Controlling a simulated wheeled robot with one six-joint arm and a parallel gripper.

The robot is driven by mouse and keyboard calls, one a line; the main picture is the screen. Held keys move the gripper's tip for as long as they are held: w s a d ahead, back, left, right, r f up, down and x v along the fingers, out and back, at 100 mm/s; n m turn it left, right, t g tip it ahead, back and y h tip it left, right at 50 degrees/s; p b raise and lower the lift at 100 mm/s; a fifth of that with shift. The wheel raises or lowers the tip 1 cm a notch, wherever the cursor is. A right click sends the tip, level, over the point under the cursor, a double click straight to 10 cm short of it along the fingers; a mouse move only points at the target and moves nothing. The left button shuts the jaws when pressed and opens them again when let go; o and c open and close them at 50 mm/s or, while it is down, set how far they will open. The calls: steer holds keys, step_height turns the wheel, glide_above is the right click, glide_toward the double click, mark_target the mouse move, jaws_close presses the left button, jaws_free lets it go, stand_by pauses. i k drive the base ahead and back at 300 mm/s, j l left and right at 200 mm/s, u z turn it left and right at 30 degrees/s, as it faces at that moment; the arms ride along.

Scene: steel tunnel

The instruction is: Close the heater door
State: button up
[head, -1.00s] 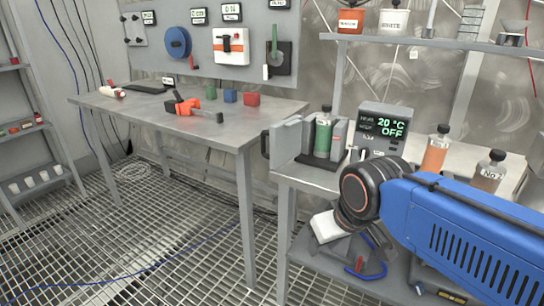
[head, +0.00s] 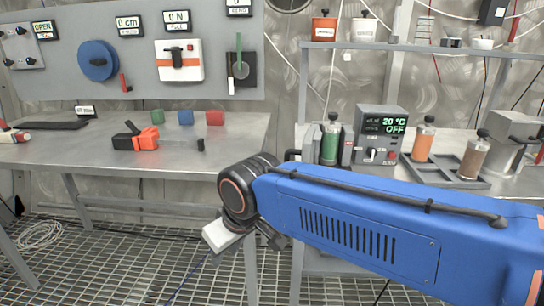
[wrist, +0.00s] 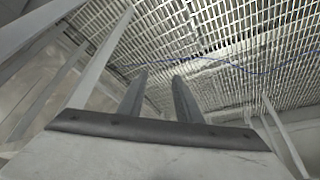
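The heater (head: 382,135) is a grey box on the right bench in the head view. Its display reads 20 °C and OFF. A green bottle (head: 330,142) with a dark cap stands in the heater's bay to the left of the display. The grey heater door with its black handle (head: 292,156) is at the left of the bay, mostly hidden behind my blue arm; how far it stands open is hard to tell. My gripper (wrist: 160,75) shows two separated fingers with nothing between them in the wrist view. It points toward the floor grating, below and left of the heater.
An orange bottle (head: 423,140) and a brown bottle (head: 474,158) stand in a rack right of the heater. The left table (head: 90,152) carries an orange-black tool (head: 137,138) and small coloured blocks. A shelf (head: 440,47) hangs above. Grating floor (head: 110,255) is open below.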

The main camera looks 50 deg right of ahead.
mark_target(307, 152)
steer(key=i+j+z, duration=0.15)
steer(key=z, duration=0.25)
steer(key=j+z, duration=0.3)
steer(key=z, duration=0.15)
steer(key=i+j+z, duration=0.1)
steer(key=j+z, duration=0.3)
steer(key=l+z, duration=0.1)
steer(key=z, duration=0.4)
